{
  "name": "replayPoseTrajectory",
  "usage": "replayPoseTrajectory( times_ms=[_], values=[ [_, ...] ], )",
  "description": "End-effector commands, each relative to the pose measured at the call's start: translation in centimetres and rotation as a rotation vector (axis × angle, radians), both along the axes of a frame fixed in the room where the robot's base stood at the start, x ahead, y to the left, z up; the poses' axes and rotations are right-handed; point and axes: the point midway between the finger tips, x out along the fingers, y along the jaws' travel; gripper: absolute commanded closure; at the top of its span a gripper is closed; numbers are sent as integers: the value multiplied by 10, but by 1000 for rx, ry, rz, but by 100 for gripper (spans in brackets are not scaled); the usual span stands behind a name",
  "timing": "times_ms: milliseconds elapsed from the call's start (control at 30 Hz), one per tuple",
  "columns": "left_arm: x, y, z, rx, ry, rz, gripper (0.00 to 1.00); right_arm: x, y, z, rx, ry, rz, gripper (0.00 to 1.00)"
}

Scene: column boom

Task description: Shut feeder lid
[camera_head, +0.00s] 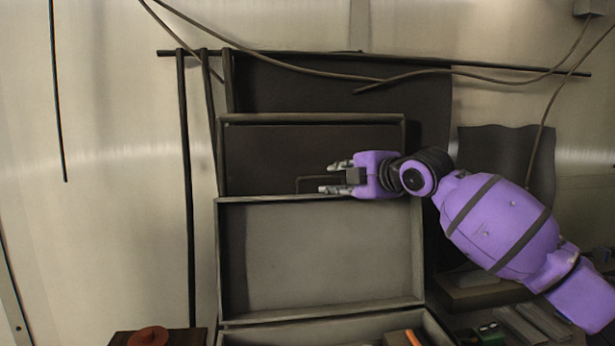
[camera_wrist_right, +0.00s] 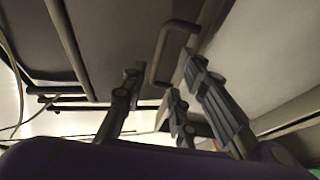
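The feeder appears as a grey framed panel (camera_head: 320,258), which looks like its raised lid, above an open box (camera_head: 270,334) at the bottom of the head view. A dark U-shaped handle (camera_head: 305,180) shows near the panel's top edge, and its bent bar is clear in the right wrist view (camera_wrist_right: 160,55). My purple right gripper (camera_head: 333,177) is at the panel's top edge, fingers pointing left. Its fingers (camera_wrist_right: 165,95) are spread apart and empty, with the handle just beyond or between them; contact cannot be told. My left gripper is not in view.
A dark framed panel (camera_head: 300,152) stands behind the top edge. Cables (camera_head: 290,68) hang across a dark rail above. An orange item (camera_head: 413,338) lies in the open box. A reddish round thing (camera_head: 149,336) is at lower left; a dark shelf (camera_head: 490,290) at right.

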Motion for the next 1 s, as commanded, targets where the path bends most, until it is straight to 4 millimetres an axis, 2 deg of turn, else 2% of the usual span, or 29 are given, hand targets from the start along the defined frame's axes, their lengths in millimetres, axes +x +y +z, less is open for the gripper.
replayPoseTrajectory(
  times_ms=[233,633,1000],
  values=[
    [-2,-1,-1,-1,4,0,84,8,5,-2,0,0,0,73],
    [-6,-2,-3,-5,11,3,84,54,37,-17,1,2,-1,73],
    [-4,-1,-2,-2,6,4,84,63,42,-19,0,0,-1,73]
  ],
)
